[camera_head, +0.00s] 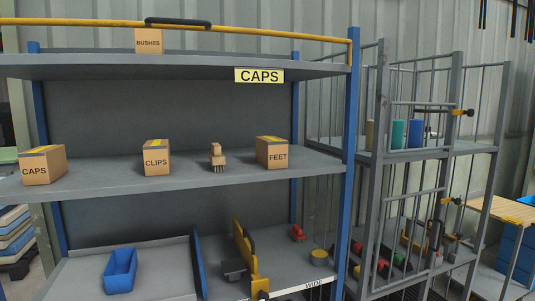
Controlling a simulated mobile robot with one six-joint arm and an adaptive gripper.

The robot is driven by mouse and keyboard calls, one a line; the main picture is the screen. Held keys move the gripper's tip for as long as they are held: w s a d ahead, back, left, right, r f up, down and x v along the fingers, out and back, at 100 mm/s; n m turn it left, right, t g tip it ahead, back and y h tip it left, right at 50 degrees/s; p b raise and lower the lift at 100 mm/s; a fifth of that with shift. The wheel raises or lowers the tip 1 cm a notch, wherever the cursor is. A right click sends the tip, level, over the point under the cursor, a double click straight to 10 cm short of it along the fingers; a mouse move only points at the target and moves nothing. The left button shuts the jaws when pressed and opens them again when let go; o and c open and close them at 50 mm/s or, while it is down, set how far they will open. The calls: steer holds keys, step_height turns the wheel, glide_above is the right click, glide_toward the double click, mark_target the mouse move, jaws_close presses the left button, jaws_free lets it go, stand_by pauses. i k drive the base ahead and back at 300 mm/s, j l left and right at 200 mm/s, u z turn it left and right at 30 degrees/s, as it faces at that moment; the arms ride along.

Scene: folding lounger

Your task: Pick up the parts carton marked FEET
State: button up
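The carton marked FEET (272,153) is a small brown box with a yellow strip on top. It stands upright at the right part of the middle shelf (200,180), with its label facing me. Nothing covers its front. My gripper is not in view.
On the same shelf stand a wooden-handled brush (217,155), a CLIPS carton (156,158) and a CAPS carton (43,165). A BUSHES carton (148,41) is on the top shelf. A blue post (350,120) rises right of FEET. A blue bin (120,271) is below.

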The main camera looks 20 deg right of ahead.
mark_target(272, 152)
steer(key=i+j, duration=0.15)
steer(key=i, duration=0.25)
steer(key=i+j, duration=0.1)
steer(key=i, duration=0.35)
